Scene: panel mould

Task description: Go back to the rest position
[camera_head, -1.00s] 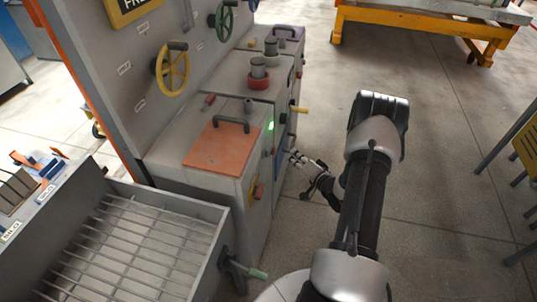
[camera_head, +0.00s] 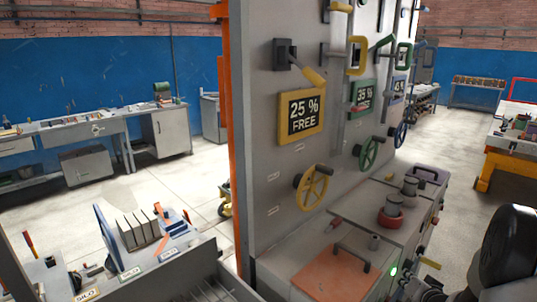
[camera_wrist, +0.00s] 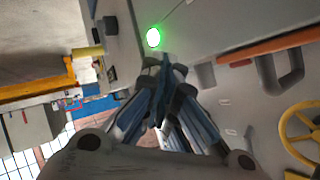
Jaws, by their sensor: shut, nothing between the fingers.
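My gripper (camera_wrist: 160,75) shows in the wrist view with its fingers together and nothing between them. It is close to the grey panel machine, near a lit green lamp (camera_wrist: 153,38). The same lamp (camera_head: 393,271) glows at the lower right of the machine in the head view. At the right edge of the head view is a dark rounded part of my arm. The gripper's fingers are hard to make out there.
The tall grey panel (camera_head: 262,130) carries a yellow wheel (camera_head: 314,187), a green wheel (camera_head: 368,153) and levers. An orange lid (camera_head: 343,273) with a handle tops the front cabinet. Workbenches line the blue wall. Open floor (camera_head: 450,160) lies right of the machine.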

